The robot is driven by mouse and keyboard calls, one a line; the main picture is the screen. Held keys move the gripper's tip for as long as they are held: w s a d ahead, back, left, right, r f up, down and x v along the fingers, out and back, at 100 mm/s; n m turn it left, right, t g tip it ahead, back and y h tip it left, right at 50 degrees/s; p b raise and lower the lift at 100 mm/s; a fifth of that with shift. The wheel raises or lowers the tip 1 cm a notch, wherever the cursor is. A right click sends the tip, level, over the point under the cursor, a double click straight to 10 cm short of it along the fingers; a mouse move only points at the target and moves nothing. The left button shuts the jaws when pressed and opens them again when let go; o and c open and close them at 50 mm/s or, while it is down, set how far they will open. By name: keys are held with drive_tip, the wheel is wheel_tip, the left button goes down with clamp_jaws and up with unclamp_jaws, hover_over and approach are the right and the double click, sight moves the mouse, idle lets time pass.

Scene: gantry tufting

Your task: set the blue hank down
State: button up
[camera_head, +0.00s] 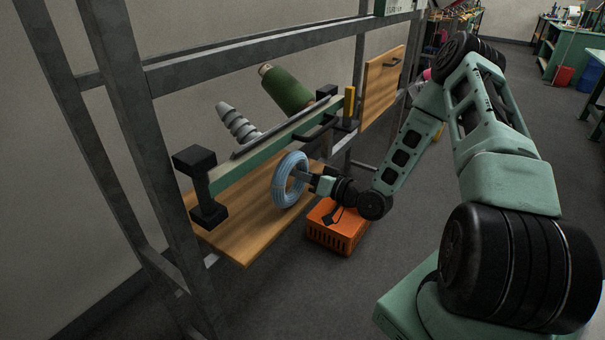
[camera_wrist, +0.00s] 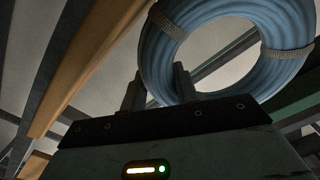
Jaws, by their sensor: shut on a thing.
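The blue hank (camera_head: 279,181) is a coiled ring with pale ties, held upright at the gantry in the head view. It also fills the top of the wrist view (camera_wrist: 155,60). My gripper (camera_head: 309,178) is shut on the lower part of the hank's ring; its fingers show in the wrist view (camera_wrist: 158,88), one at or through the hole. The hank is over the front part of a wooden shelf board (camera_head: 238,238). I cannot tell whether it touches the board.
A green rail with a black handle (camera_head: 240,170) runs behind the hank, with black end blocks (camera_head: 197,185). An orange crate (camera_head: 338,236) sits below my gripper. The board's left part is clear.

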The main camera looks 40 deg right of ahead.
drive_tip(key=shift+f, duration=0.15)
drive_tip(key=o, duration=1)
